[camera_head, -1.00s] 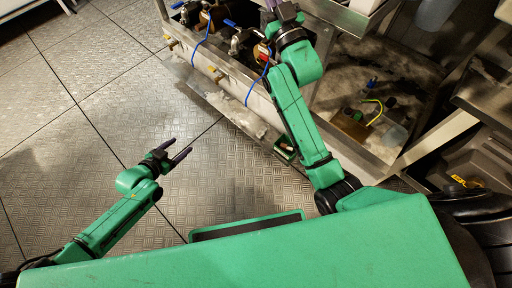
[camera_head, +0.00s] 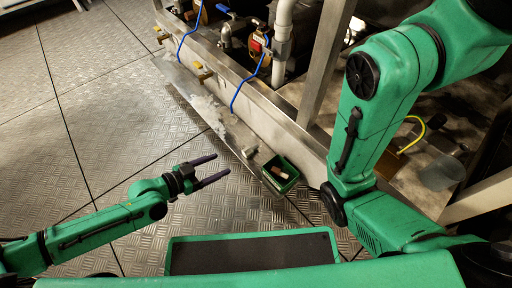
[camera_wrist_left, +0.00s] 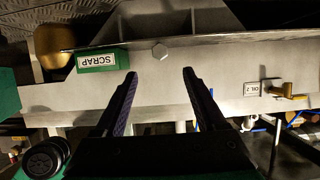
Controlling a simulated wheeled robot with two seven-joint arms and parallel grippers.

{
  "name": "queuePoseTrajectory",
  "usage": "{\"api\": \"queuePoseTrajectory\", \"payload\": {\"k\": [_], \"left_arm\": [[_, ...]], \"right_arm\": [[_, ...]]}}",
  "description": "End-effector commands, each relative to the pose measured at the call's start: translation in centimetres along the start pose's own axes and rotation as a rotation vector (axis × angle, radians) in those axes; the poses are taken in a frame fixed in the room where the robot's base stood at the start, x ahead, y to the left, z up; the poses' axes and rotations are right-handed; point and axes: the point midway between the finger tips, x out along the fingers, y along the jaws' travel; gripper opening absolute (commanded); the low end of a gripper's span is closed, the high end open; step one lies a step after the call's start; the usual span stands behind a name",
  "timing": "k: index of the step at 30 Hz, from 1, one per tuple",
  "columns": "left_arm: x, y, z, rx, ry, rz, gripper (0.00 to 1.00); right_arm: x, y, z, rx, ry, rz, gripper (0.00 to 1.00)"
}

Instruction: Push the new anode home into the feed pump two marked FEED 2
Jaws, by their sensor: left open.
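The pumps stand inside the metal frame at the top of the head view. One has a copper-red face (camera_head: 257,45) with a blue cable; another sits farther left, cut by the top edge. No FEED 2 mark is legible, and I cannot pick out the new anode. My left gripper (camera_head: 221,166) is open and empty over the floor, left of the frame. In the left wrist view its fingers (camera_wrist_left: 160,73) are apart with nothing between them. My right arm rises at the right, and its gripper is outside the view.
A small green bin (camera_head: 280,172) holding a brownish piece stands at the frame's front edge; its SCRAP label shows in the left wrist view (camera_wrist_left: 97,60). A brass valve (camera_wrist_left: 287,91) sticks out beside an OIL 2 label. The chequered floor at left is clear.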

Motion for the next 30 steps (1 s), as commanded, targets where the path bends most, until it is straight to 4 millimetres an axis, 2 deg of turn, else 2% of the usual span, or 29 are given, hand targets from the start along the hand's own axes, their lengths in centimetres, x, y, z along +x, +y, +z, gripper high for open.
{"api": "queuePoseTrajectory", "payload": {"k": [1,6,14,18,21,27,29,30], "left_arm": [[1.1,0.1,-0.5,-0.006,0.006,0.001,0.72],[5.1,0.1,-0.4,-0.003,0.005,0.001,0.72],[8.8,0.1,-0.3,-0.003,0.003,0.0,0.72],[11.6,0.1,-0.4,-0.002,0.003,0.0,0.72],[12.6,0.0,-0.4,0.0,0.002,-0.001,0.72],[12.6,0.0,-0.5,0.0,0.001,-0.001,0.72],[12.6,0.0,-0.5,0.0,0.001,-0.001,0.5],[12.6,0.0,-0.5,0.0,0.001,-0.001,0.34]], "right_arm": [[0.2,0.1,0.5,0.003,-0.009,0.002,0.0],[-0.2,0.0,1.0,0.009,-0.024,0.006,0.0],[-0.4,-0.1,1.0,0.008,-0.024,0.006,0.0],[-0.6,-0.1,0.7,0.007,-0.021,0.005,0.0],[-0.2,0.0,0.4,0.002,-0.009,0.002,0.0],[0.0,0.0,0.3,0.001,-0.006,0.001,0.0],[0.0,0.0,0.3,0.001,-0.006,0.001,0.0],[-0.1,0.0,0.3,0.001,-0.007,0.001,0.0]]}}
